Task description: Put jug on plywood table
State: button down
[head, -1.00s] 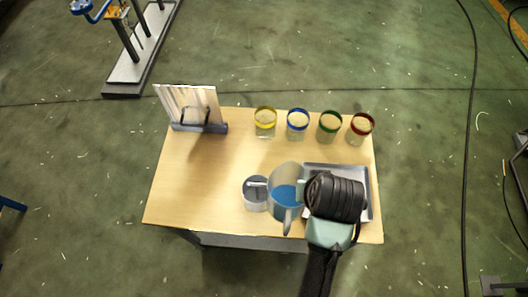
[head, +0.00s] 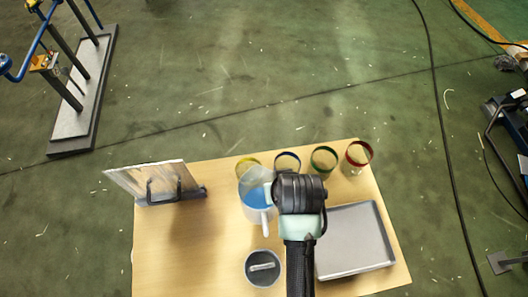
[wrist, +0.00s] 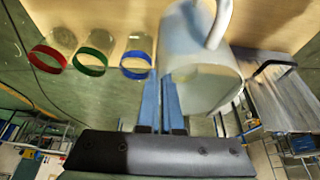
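In the wrist view the jug (wrist: 202,65) fills the upper middle. My gripper (wrist: 161,82) has two blue fingers close together at the jug's wall and appears shut on it. Whether the jug's base touches the table cannot be told.
Several glass cups with yellow (head: 248,166), blue (head: 288,162), green (head: 324,160) and red (head: 358,157) rims line the far edge. The left-middle table is clear.

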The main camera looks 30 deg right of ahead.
jog(key=f, duration=0.4)
jog(key=shift+w+f, duration=0.25)
jog(key=shift+f+p, duration=0.45)
jog(key=shift+f, duration=1.9)
jog(key=c, duration=1.1)
grip_release()
jog(key=shift+f, duration=0.1)
jog(key=shift+s, duration=0.1)
jog(key=v, duration=1.2)
jog(key=shift+r, duration=0.2)
